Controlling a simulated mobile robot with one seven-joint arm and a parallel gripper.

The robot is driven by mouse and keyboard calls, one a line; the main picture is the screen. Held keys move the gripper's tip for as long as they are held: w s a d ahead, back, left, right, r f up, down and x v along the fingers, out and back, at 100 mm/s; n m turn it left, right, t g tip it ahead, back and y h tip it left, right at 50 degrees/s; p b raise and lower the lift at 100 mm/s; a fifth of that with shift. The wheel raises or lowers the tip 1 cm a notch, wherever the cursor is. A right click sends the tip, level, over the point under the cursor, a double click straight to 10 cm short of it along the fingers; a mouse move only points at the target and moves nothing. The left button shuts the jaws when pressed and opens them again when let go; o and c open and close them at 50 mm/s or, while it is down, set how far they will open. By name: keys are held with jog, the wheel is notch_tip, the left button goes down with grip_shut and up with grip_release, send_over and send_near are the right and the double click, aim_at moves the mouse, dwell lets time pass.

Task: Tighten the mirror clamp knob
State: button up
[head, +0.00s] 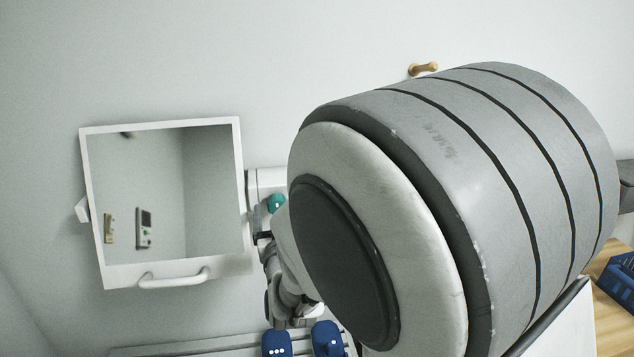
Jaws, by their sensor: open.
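A square mirror (165,195) in a white frame hangs on the wall at the left of the head view, slightly tilted, with a white handle at its bottom. To its right is a white bracket (264,178) with a small green knob (276,203), partly visible beside my arm. My gripper (263,238) shows only in part, as small dark and grey parts just below the knob and close to the mirror's right edge. It is open. The large grey link of my arm hides much of the gripper. I cannot tell whether a fingertip touches the knob.
Two blue objects with white dots (276,344) (327,339) are at a slatted pale rack (190,350) below. A wooden peg (423,69) sticks out of the wall above my arm. A blue basket (618,281) stands on a wooden surface (606,318) at the right.

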jog(key=shift+w+a, duration=0.15)
jog(key=shift+w, duration=0.4)
grip_shut()
